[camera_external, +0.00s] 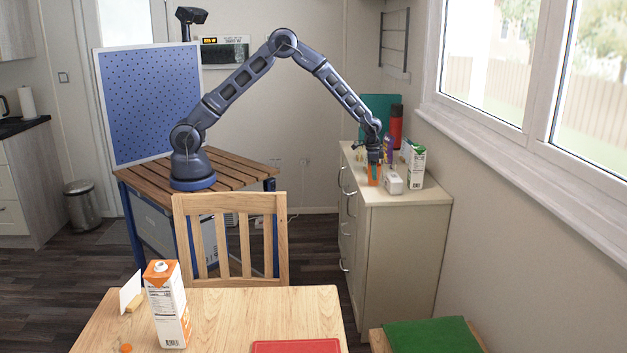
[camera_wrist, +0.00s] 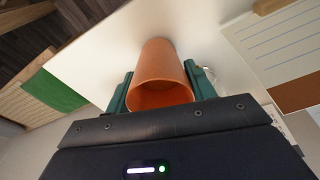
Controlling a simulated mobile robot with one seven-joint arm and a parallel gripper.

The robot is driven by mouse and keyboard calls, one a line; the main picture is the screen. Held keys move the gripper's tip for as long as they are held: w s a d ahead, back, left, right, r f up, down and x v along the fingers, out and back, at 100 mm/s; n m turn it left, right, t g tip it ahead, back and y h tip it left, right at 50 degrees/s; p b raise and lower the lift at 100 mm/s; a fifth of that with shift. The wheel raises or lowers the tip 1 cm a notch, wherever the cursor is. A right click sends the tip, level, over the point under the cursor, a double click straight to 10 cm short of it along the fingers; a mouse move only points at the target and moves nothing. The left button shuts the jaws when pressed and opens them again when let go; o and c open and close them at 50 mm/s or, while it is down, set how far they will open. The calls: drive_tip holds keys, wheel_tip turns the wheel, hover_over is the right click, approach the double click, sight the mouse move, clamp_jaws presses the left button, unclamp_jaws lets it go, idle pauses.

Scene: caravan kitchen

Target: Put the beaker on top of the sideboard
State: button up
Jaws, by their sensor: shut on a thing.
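The beaker is an orange cup (camera_external: 374,174), and my gripper (camera_external: 374,163) is shut on it. The beaker is upright at the top of the cream sideboard (camera_external: 398,245), close to its left edge. In the wrist view the beaker (camera_wrist: 160,62) sits between the two green fingers of my gripper (camera_wrist: 160,88), its open mouth towards the camera. The pale sideboard top (camera_wrist: 98,62) shows behind it. I cannot tell whether the beaker's base touches the top.
A red bottle (camera_external: 395,126) and a teal board (camera_external: 376,108) are behind. The sideboard's near end is clear. A wooden chair (camera_external: 232,205) stands left of the sideboard.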

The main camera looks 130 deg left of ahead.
drive_tip(key=shift+f, duration=0.1)
drive_tip(key=o, duration=1)
drive_tip(key=shift+o, duration=0.2)
wheel_tip(320, 180, up, 12)
drive_tip(key=s, duration=0.1)
drive_tip(key=shift+d, duration=0.45)
drive_tip(key=shift+s, duration=0.1)
